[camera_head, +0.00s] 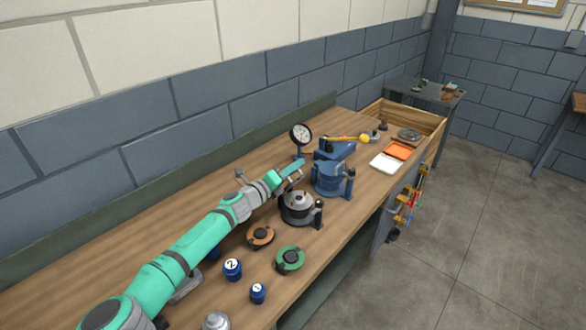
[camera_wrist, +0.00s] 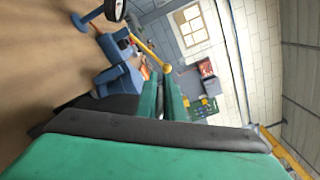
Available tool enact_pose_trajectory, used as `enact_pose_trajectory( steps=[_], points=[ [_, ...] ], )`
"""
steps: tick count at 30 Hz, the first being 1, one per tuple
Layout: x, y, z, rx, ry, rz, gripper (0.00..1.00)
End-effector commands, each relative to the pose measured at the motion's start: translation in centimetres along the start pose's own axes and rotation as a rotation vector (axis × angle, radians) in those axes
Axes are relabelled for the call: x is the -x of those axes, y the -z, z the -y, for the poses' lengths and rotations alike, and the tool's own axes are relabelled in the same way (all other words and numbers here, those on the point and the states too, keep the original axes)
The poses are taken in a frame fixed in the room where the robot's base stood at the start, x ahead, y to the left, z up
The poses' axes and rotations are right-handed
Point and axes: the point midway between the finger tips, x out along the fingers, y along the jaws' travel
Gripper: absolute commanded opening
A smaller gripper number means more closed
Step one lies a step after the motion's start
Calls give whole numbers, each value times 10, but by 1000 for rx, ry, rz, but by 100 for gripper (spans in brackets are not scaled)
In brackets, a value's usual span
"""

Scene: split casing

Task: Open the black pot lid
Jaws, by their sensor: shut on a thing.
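The black pot (camera_head: 300,214) stands on the bench in the head view, with a grey domed top piece (camera_head: 298,199) and a dark upright post at its right side. My gripper (camera_head: 291,170) is just above and behind this pot, reaching in from the left. Its green fingers are close together around something at the pot's lid. The gripped part is too small to make out. In the wrist view the two green fingers (camera_wrist: 173,98) lie nearly side by side, and the part between their tips is hidden. The pot itself cannot be made out clearly there.
A blue pot (camera_head: 328,181) stands close to the right, with a blue vise (camera_head: 335,150) and dial gauge (camera_head: 301,133) behind. A copper-coloured disc (camera_head: 260,236), a green disc (camera_head: 290,260) and blue numbered weights (camera_head: 232,268) lie in front. Bench right of the green disc is clear.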

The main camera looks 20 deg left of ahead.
Motion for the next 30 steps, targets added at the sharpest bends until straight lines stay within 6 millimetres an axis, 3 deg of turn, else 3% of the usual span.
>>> enact_pose_trajectory(
  steps=[8, 9, 20, 26, 30],
  points=[
    [0, 0, 1, 1, 0, 1, 0],
    [0, 0, 1, 1, 0, 1, 15],
    [4, -1, -1, 0, -2, 2, 15],
    [26, -1, -1, 0, -2, 3, 15],
    [52, -2, -1, 1, -2, 4, 15]
  ],
)
